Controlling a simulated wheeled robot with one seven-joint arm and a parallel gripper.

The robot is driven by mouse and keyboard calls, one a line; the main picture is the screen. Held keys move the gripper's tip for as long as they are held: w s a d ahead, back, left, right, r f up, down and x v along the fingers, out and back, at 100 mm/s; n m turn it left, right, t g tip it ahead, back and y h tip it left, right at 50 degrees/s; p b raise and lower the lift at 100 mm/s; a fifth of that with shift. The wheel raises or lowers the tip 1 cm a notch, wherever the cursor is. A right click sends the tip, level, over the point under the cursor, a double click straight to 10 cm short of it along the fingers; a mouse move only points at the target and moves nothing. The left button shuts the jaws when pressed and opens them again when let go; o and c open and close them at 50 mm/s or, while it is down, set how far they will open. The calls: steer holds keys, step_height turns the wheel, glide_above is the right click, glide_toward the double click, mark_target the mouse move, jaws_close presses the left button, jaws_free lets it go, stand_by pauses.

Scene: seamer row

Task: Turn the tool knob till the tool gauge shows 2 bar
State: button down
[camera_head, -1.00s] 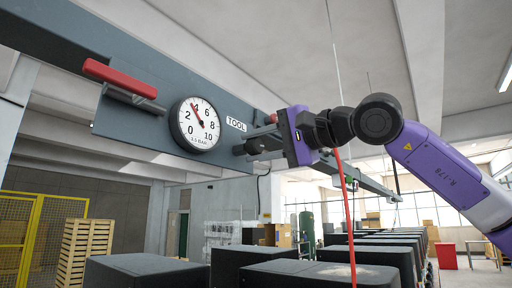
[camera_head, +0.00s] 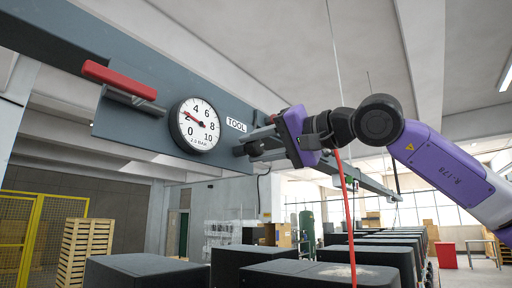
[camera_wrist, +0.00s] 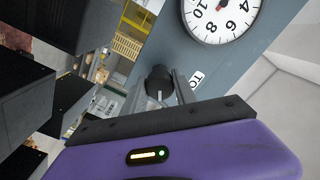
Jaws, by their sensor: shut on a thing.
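The tool gauge (camera_head: 195,125) is a round white dial on the grey-blue panel. Its red needle points up-left, close to the 2 and on its 4 side. The small readout under it is too fine to read surely. It also shows, cut off, in the wrist view (camera_wrist: 219,14). The dark tool knob (camera_wrist: 158,78) is at the panel, right of and below the gauge in the head view, beside the TOOL label (camera_head: 236,124). My gripper (camera_head: 254,146) is shut on the knob; its fingers and body partly hide it.
A red-handled lever (camera_head: 118,79) sticks out left of the gauge. A red hose (camera_head: 348,215) hangs below my wrist. Dark boxy units (camera_head: 300,272) stand below in a row. A yellow fence (camera_head: 38,230) and stacked pallets (camera_head: 73,260) are at the left.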

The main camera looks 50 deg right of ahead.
steer(key=shift+f, duration=0.2)
steer(key=c, duration=1)
jaws_free()
steer(key=shift+r, duration=0.1)
steer(key=s+b, duration=0.1)
steer(key=s, duration=0.7)
steer(key=shift+b, duration=0.35)
steer(key=shift+d, duration=0.1)
